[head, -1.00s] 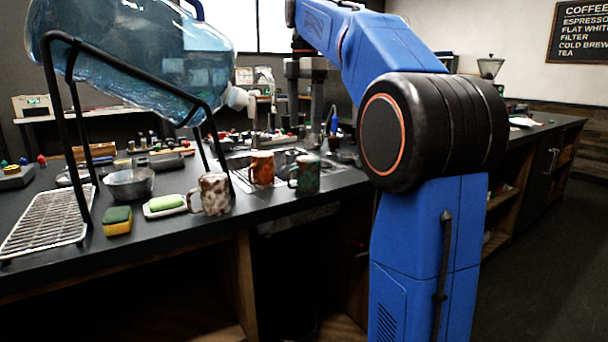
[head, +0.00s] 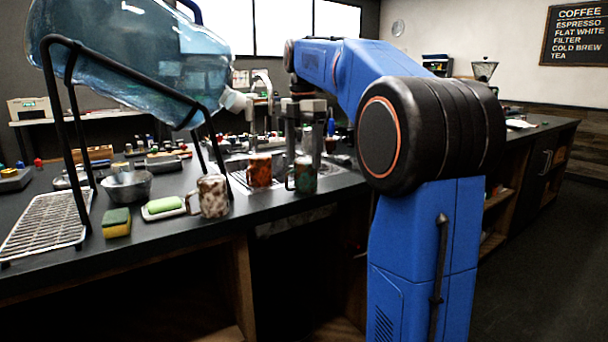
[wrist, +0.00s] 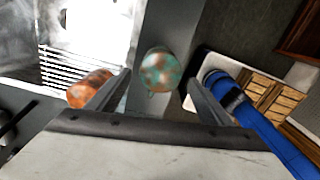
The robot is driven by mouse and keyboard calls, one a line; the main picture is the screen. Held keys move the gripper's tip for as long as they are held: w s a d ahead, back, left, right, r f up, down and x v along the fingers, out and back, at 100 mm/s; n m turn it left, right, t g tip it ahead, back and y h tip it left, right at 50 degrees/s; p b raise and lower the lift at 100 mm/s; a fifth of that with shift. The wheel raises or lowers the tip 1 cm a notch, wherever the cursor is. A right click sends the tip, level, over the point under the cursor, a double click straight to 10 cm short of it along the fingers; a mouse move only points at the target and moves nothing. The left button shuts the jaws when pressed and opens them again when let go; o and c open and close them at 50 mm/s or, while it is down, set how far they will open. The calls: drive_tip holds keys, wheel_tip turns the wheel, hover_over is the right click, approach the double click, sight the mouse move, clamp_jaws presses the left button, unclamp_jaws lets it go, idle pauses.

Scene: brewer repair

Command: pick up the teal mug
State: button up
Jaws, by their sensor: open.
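The teal mug (head: 304,176), mottled teal and brown, stands upright near the counter's front edge, beside the sink. In the wrist view the teal mug (wrist: 161,69) shows from above, between and beyond my fingers, with its handle toward me. My gripper (head: 304,147) is above the mug, pointing down, open and empty. In the wrist view my gripper (wrist: 158,82) has one finger on each side of the mug's outline. Whether a finger touches the mug cannot be told.
An orange-brown mug (head: 259,172) stands just left of the teal one, close to my left finger in the wrist view (wrist: 90,89). A white-brown mug (head: 213,197) stands further left.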

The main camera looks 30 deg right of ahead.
sight(305, 175)
drive_tip(key=shift+d+f, duration=0.15)
drive_tip(key=shift+f, duration=1.55)
drive_tip(key=shift+d+f, duration=0.15)
drive_tip(key=shift+f, duration=1.5)
drive_tip(key=c, duration=1.1)
